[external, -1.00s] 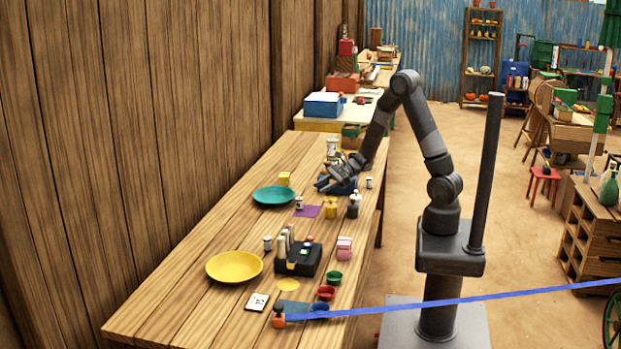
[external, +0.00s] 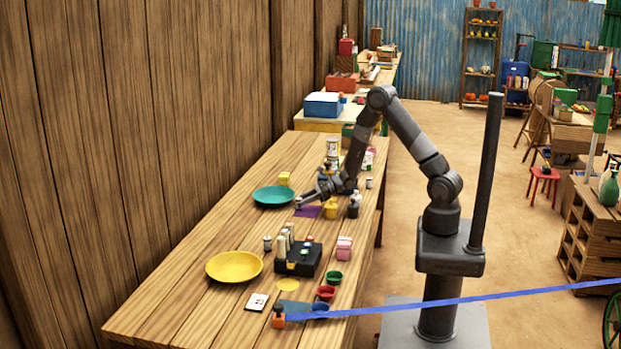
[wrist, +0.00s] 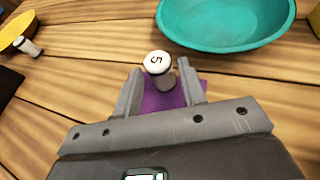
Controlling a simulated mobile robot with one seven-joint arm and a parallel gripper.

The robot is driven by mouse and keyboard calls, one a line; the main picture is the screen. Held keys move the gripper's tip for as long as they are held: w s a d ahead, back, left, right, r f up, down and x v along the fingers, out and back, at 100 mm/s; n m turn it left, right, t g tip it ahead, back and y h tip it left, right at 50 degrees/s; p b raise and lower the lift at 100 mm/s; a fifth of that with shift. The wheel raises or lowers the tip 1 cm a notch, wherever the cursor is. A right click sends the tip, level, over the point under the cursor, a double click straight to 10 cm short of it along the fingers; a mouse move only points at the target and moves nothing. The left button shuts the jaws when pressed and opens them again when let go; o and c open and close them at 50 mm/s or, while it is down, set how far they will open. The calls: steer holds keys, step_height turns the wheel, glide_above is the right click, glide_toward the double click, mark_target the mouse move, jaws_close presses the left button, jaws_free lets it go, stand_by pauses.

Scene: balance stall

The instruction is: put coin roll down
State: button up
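The coin roll (wrist: 157,65) is a small white cylinder with a "5" on its dark-rimmed top. In the wrist view it stands upright at the purple mat (wrist: 160,101), between and slightly beyond my fingertips. My gripper (wrist: 161,80) is open, with a gap visible on both sides of the roll. In the external view my gripper (external: 300,203) is low over the table beside the purple mat (external: 308,212) and mostly covers the roll. Whether a finger touches the roll is not clear.
A teal dish (external: 272,196) lies just beyond the mat, with a yellow block (external: 284,178) behind. A yellow weight (external: 330,211) and a dark one (external: 353,210) stand to the right. A black device (external: 298,262) and yellow plate (external: 234,267) are nearer. Bare planks lie between.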

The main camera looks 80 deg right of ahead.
steer(key=shift+x, duration=1.45)
steer(key=shift+r, duration=0.1)
steer(key=shift+c, duration=0.5)
jaws_close()
